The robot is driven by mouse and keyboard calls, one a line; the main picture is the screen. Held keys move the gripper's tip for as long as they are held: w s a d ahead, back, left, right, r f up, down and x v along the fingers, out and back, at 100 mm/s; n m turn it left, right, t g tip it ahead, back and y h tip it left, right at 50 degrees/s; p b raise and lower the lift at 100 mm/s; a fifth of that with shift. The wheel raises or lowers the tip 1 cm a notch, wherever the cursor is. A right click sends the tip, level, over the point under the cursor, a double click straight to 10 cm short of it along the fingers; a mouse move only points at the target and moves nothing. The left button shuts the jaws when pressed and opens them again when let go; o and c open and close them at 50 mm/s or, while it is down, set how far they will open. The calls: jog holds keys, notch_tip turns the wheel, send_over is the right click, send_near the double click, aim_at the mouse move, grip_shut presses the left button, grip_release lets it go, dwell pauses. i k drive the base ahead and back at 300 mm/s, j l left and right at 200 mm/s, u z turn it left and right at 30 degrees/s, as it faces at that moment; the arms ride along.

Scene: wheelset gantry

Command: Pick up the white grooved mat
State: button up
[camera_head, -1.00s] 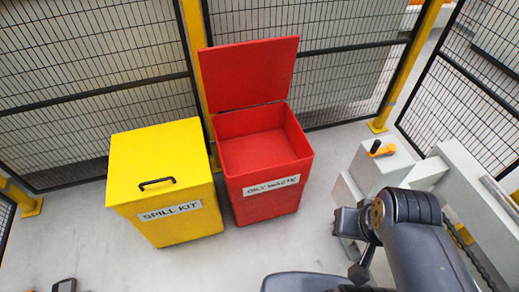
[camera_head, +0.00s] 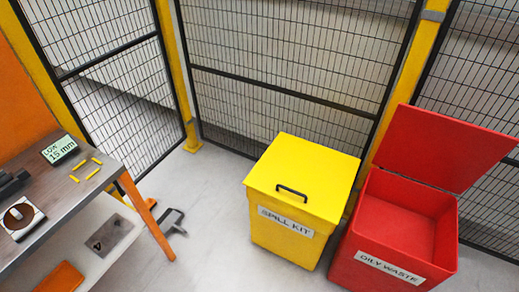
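I see no white grooved mat that I can make out for certain. The yellow spill kit bin (camera_head: 300,195) has its lid shut, so its inside is hidden. The red oily waste bin (camera_head: 385,265) stands with its lid up, and the part of its inside that shows is plain red and looks empty. My gripper is not in view.
A bench (camera_head: 95,165) with an orange leg stands at the left. It carries a small display (camera_head: 60,150), yellow strips (camera_head: 87,169) and a white block with a dark disc (camera_head: 20,217). A dark object (camera_head: 172,221) lies on the floor. Mesh fencing (camera_head: 290,65) closes the back.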

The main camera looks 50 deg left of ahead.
aim_at(24, 216)
jog(key=u, duration=3.8)
jog(key=i+u, duration=0.15)
jog(key=i, duration=0.3)
jog(key=i+l+u, duration=0.15)
jog(key=i, duration=0.25)
jog(key=i+l+u, duration=0.15)
jog(key=i, duration=0.3)
jog(key=i+l+u, duration=0.15)
jog(key=i, duration=0.25)
jog(key=l, duration=0.1)
